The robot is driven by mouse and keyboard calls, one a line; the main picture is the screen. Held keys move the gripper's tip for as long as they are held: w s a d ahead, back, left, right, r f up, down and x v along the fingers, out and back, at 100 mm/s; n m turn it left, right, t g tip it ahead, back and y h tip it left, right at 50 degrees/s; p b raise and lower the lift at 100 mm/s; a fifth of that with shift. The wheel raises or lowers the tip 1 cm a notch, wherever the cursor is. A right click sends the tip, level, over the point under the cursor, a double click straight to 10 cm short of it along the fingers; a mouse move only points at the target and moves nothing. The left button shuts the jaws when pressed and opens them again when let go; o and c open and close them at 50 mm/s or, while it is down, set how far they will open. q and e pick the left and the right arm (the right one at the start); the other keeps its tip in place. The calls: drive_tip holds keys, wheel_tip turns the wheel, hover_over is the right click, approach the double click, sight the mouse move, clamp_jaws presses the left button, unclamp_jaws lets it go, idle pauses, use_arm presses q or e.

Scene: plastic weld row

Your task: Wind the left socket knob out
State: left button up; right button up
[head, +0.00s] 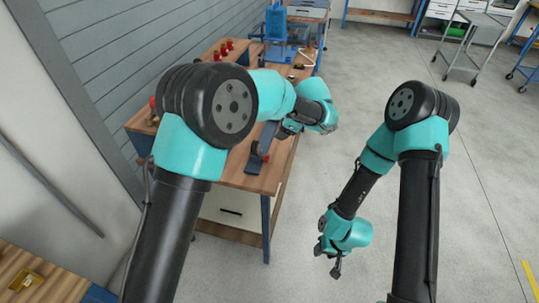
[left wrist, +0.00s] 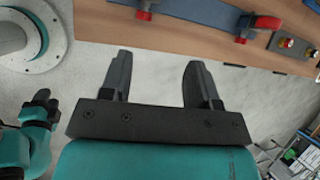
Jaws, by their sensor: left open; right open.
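A blue bar-like fixture (left wrist: 195,10) lies on the wooden bench in the left wrist view, with a red knob (left wrist: 267,22) near its right end and another red part (left wrist: 146,5) at the top edge. I cannot tell which is the left socket knob. My left gripper (left wrist: 158,80) is open and empty, with fingers spread beside the bench edge, apart from the knobs. Its tips are partly hidden in the head view. My right gripper (head: 331,262) is open over the floor.
The wooden bench (head: 232,177) runs along the grey wall. Several red-topped items (head: 222,49) and a blue press-like machine (head: 277,25) stand farther back. A small block with coloured buttons (left wrist: 290,43) lies near the bench edge. The floor to the right is clear around my right arm.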

sight(268, 156)
use_arm(q)
drive_tip(key=shift+w+d+f+m+g, duration=0.1)
drive_tip(key=shift+w+d+m+g, duration=0.1)
drive_tip(key=shift+w+d+g, duration=0.35)
drive_tip(key=shift+w+d+r+m+g, duration=0.1)
drive_tip(key=shift+w+d+m+g, duration=0.1)
drive_tip(key=shift+w+g, duration=0.5)
drive_tip(key=shift+w+d+f+m+g, duration=0.15)
drive_tip(key=shift+w+d+g, duration=0.25)
drive_tip(key=shift+g, duration=0.45)
drive_tip(key=x, duration=1.7)
drive_tip(key=shift+a, duration=0.3)
drive_tip(key=c, duration=0.9)
